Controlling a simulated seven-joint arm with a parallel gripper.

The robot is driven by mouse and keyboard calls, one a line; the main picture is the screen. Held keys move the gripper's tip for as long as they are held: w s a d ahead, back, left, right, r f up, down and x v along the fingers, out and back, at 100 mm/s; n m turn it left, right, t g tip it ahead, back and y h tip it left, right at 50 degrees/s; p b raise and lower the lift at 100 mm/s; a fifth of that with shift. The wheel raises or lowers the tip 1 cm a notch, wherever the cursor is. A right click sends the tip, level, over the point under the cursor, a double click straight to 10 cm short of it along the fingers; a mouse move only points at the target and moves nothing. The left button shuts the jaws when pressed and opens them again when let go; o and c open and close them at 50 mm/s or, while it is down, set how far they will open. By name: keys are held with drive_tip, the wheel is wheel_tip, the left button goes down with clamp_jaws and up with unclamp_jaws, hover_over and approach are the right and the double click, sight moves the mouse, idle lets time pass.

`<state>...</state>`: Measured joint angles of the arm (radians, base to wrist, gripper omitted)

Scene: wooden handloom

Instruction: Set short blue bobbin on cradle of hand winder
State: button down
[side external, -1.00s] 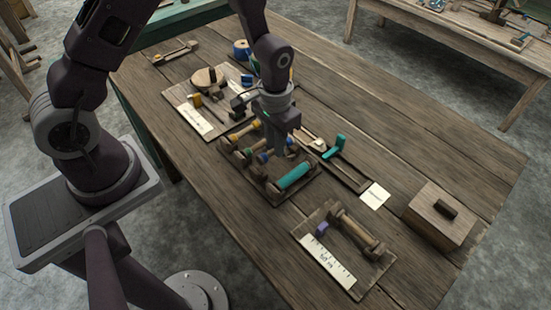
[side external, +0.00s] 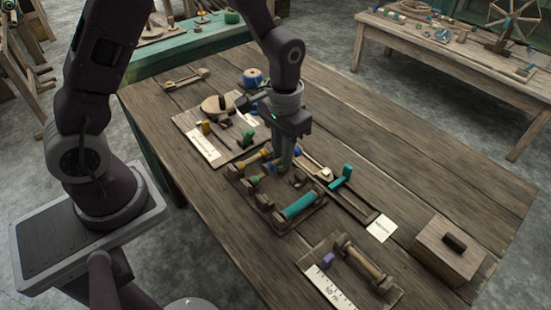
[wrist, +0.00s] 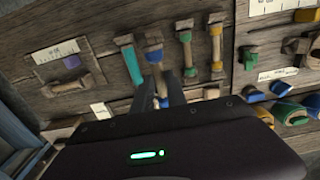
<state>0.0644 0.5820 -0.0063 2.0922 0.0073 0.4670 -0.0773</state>
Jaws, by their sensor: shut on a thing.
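My gripper (side external: 285,163) is shut on the short blue bobbin (side external: 271,167) and holds it a little above a dark wooden rack (side external: 281,229). A long wooden frame with an upright teal handle (side external: 346,174) lies right of the rack and looks like the hand winder, though I cannot be sure. My gripper hides part of its far end.
A board with a ruler strip (side external: 332,287) and wooden spool (side external: 364,262) lies at the near end. A lidded wooden box (side external: 450,252) stands at right. A board with a round wooden disc (side external: 217,105) lies behind the rack. The table's right side is mostly clear.

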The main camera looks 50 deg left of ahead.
drive_tip(key=shift+w+a+r, duration=0.1)
drive_tip(key=shift+a+r, duration=0.1)
drive_tip(key=shift+r, duration=0.35)
drive_tip(key=shift+w+a+r, duration=0.1)
drive_tip(key=shift+a+r, duration=0.05)
drive_tip(key=shift+r, duration=0.35)
drive_tip(key=w+a+n, duration=0.3)
drive_tip(key=a+n, duration=1.5)
drive_tip(key=a, duration=0.8)
drive_tip(key=shift+a+f, duration=0.1)
drive_tip(key=shift+f, duration=5.45)
drive_tip(key=shift+f, duration=0.45)
drive_tip(key=shift+f, duration=0.25)
